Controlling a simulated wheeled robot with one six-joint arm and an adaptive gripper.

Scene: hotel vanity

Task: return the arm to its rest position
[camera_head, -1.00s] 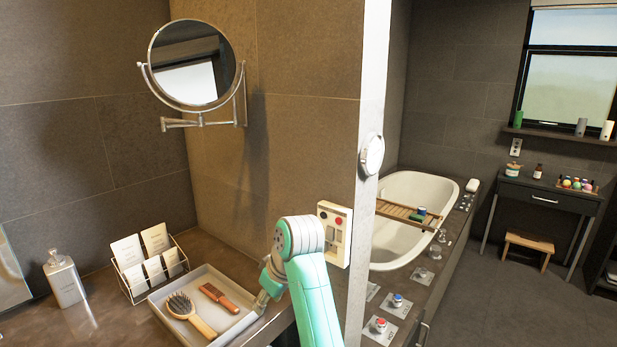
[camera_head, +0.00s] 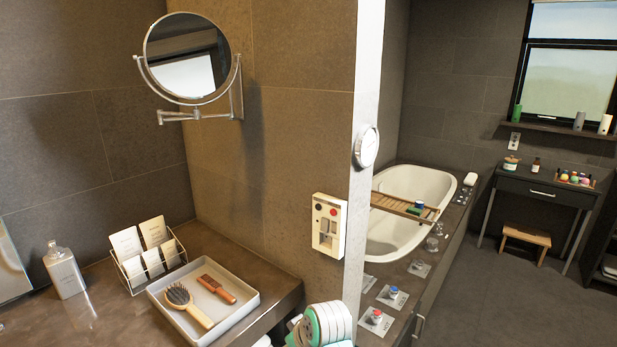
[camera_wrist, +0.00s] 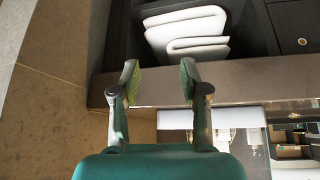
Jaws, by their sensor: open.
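My arm (camera_head: 322,325) shows only as a green and white joint at the bottom edge of the head view, right of the vanity counter. My gripper (camera_wrist: 160,78) is in the wrist view with its two fingers spread apart and nothing between them. Its fingertips show against the edge of a dark counter or shelf (camera_wrist: 250,88), with folded white towels (camera_wrist: 195,45) beyond. Whether the fingers touch that edge cannot be told. In the head view the gripper itself is hidden below the frame.
A tray (camera_head: 252,300) with a hairbrush (camera_head: 186,304) and a comb (camera_head: 215,288) lies on the counter near the arm. A card rack (camera_head: 150,262) and dispenser (camera_head: 64,270) stand left. A switch panel (camera_head: 328,226) is on the wall above the arm. Open floor (camera_head: 490,300) lies right.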

